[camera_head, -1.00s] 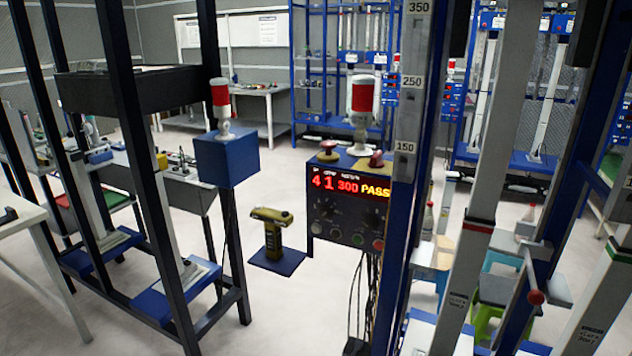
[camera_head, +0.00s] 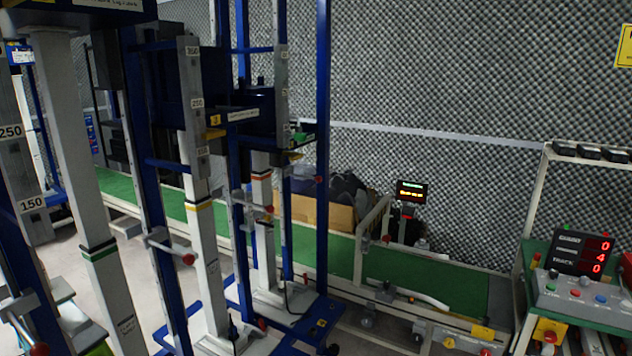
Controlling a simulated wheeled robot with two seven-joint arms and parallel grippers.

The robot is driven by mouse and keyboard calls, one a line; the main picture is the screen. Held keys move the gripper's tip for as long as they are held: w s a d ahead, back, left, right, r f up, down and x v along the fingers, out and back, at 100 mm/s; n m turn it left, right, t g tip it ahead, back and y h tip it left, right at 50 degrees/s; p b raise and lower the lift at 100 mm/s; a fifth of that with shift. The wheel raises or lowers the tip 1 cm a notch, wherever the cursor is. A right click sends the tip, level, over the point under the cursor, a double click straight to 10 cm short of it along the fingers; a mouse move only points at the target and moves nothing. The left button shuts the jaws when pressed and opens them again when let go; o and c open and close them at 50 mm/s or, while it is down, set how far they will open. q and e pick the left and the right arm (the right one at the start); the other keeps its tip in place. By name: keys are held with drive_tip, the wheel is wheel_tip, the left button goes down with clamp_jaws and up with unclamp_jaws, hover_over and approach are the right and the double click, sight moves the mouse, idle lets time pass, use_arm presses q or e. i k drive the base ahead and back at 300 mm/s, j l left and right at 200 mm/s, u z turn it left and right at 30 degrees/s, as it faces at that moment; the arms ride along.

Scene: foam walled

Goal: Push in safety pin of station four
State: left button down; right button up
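Several test stations with blue frames and white posts stand at the left and centre. A white post with a yellow band (camera_head: 199,206) has a pin handle with a red ball knob (camera_head: 188,259) beside it. A farther post with an orange band (camera_head: 262,176) has a similar red-knobbed handle (camera_head: 268,209). Another red knob (camera_head: 40,349) is at the bottom left. I cannot read which one is station four, nor tell whether any pin is pushed in. Neither of my grippers is in view.
A green conveyor (camera_head: 430,280) runs behind the stations to the right. A control panel (camera_head: 585,297) with a red digit display (camera_head: 583,253) stands at the right edge. A small display (camera_head: 411,191) and a cardboard box (camera_head: 320,212) are behind. Blue base frames block the floor at centre.

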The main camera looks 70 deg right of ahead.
sight(318, 179)
drive_tip(key=z, duration=2.35)
drive_tip(key=i+l, duration=0.3)
drive_tip(key=l, duration=0.2)
drive_tip(key=u, duration=0.05)
